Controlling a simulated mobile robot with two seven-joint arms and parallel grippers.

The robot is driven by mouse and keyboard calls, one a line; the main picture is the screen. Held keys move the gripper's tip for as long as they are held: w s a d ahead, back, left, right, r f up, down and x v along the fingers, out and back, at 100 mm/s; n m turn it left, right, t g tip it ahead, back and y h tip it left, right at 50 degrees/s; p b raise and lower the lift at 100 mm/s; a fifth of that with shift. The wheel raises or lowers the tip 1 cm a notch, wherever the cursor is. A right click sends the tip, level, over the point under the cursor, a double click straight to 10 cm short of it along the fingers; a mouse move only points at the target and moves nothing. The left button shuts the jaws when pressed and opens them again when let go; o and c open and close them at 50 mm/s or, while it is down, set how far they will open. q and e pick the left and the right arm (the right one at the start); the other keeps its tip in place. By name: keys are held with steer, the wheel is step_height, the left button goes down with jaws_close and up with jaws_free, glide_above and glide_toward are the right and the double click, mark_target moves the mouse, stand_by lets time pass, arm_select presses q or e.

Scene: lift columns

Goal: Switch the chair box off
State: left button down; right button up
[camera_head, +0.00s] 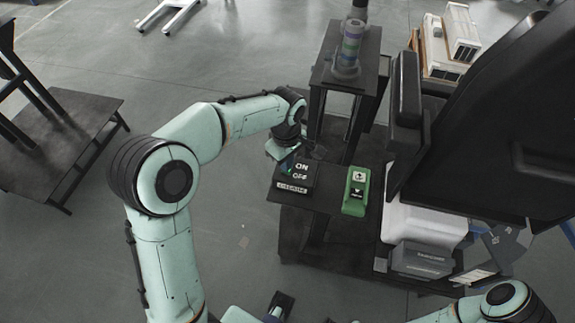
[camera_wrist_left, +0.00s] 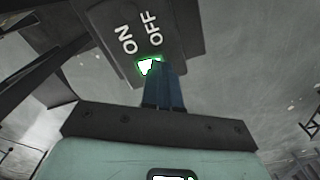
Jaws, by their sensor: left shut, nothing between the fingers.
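A dark box with white ON and OFF lettering (camera_head: 308,178) sits on a dark stand in the head view. Its lower label is too small to read surely. In the left wrist view the box (camera_wrist_left: 175,28) fills the top, with a green-lit white switch (camera_wrist_left: 146,67) below the lettering. My left gripper (camera_head: 287,162) is at the box's left side. In the left wrist view its blue fingers (camera_wrist_left: 158,68) are shut and empty, their tips right by the switch's right part. I cannot tell whether they touch it.
A green box with two buttons (camera_head: 356,190) stands right of the ON/OFF box. A large black chair-like shape (camera_head: 490,130) fills the right. A dark post stand (camera_head: 345,75) rises behind. A low dark table (camera_head: 65,135) is at left, with open floor between.

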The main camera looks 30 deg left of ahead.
arm_select(q)
steer(key=shift+f+b, duration=0.35)
steer(key=shift+f, duration=0.25)
arm_select(e)
steer(key=shift+s+f, duration=0.1)
steer(key=shift+f, duration=0.3)
arm_select(q)
steer(key=shift+r+p, duration=2.5)
steer(key=shift+r, duration=1.1)
arm_select(e)
step_height(320, 180, up, 6)
steer(key=w, duration=0.2)
steer(key=shift+w+f, duration=0.2)
steer(key=shift+f, duration=0.05)
arm_select(q)
steer(key=shift+f, duration=0.1)
arm_select(e)
steer(key=shift+s, duration=0.1)
